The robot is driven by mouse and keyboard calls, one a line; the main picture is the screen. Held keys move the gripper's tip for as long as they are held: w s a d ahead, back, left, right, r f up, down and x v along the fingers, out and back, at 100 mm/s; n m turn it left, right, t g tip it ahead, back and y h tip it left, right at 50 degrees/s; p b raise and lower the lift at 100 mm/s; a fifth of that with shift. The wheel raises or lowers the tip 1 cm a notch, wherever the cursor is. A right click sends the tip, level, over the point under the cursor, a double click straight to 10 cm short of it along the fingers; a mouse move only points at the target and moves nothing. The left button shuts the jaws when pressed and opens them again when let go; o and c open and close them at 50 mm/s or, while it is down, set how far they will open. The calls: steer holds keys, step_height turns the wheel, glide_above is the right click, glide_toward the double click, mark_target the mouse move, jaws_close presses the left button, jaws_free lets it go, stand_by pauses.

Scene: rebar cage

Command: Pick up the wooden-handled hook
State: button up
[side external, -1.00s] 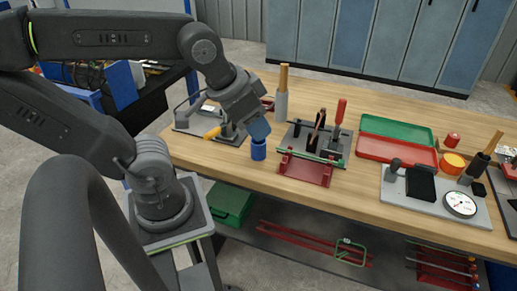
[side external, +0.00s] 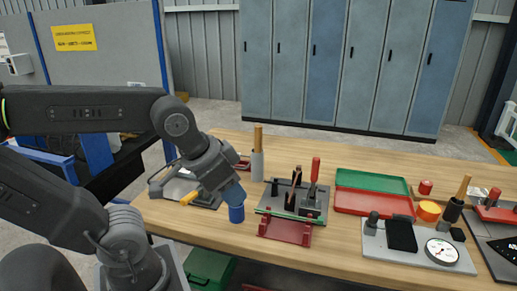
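A wooden handle (side external: 258,138) stands upright in a grey cylindrical holder (side external: 257,166) near the back of the bench. A second wooden handle (side external: 463,187) leans out of a dark holder at the right. No hook end shows on either, so I cannot tell which is the hook. My gripper (side external: 232,191) points down at the bench's left part, in front and left of the grey holder. Its tip is just above or against a blue cylinder (side external: 237,213); I cannot tell whether they touch. The fingers are not distinct.
A fixture with a red-handled clamp (side external: 315,170) and a dark red stand (side external: 285,230) are right of my gripper. Further right are a green tray (side external: 372,181), a red tray (side external: 372,203) and a plate with a dial gauge (side external: 442,251). Bare wood lies behind the trays.

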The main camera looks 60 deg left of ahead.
steer(key=o, duration=0.4)
steer(key=shift+r, duration=0.1)
